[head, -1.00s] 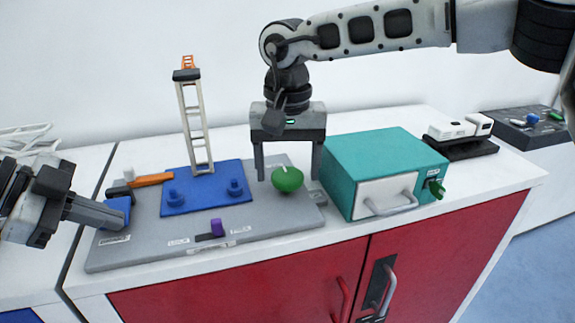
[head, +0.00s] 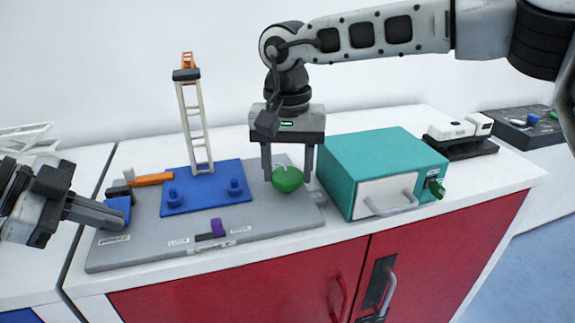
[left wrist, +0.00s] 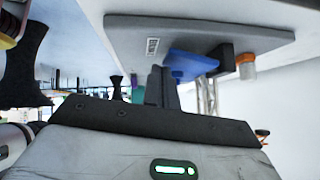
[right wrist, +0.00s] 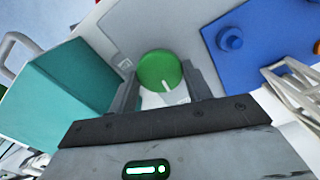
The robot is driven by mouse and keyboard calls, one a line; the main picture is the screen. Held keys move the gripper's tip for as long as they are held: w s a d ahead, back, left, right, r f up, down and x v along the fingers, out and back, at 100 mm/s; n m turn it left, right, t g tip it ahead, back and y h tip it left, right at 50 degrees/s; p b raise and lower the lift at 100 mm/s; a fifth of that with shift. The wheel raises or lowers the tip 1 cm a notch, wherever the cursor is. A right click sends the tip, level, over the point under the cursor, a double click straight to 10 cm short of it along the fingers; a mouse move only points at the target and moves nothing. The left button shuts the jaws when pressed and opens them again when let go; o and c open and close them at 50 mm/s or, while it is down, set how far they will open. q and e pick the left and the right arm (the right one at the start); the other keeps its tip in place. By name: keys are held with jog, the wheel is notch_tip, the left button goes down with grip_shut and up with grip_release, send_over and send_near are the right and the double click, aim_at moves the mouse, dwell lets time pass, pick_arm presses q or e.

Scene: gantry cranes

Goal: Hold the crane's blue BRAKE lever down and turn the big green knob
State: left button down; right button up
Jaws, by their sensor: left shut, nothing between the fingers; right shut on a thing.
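The blue BRAKE lever (head: 116,209) is at the left end of the crane's grey base (head: 140,248), beside a label. My left gripper (head: 124,218) is shut and empty, its tips against or just over the lever; contact is hard to tell. In the left wrist view its closed fingers (left wrist: 158,82) point toward the base. The big green knob (head: 287,180) is a round knob with a white mark, at the base's right side. My right gripper (head: 287,172) reaches down from above, shut on the knob. The right wrist view shows the knob (right wrist: 158,68) between both fingers.
A blue plate (head: 208,203) carries a white lattice tower (head: 194,125) between lever and knob. A purple slider (head: 217,228) is at the base's front. A teal box (head: 370,160) with a handle stands close right of the knob.

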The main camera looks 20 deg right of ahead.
aim_at(289, 175)
jog(key=m, duration=1.1)
jog(key=shift+d, duration=0.1)
jog(key=m, duration=0.6)
jog(key=shift+s+m, duration=0.1)
jog(key=shift+m, duration=2.8)
jog(key=o, duration=1)
jog(key=shift+r, duration=0.1)
notch_tip(289, 175, up, 12)
jog(key=shift+s+f, duration=0.1)
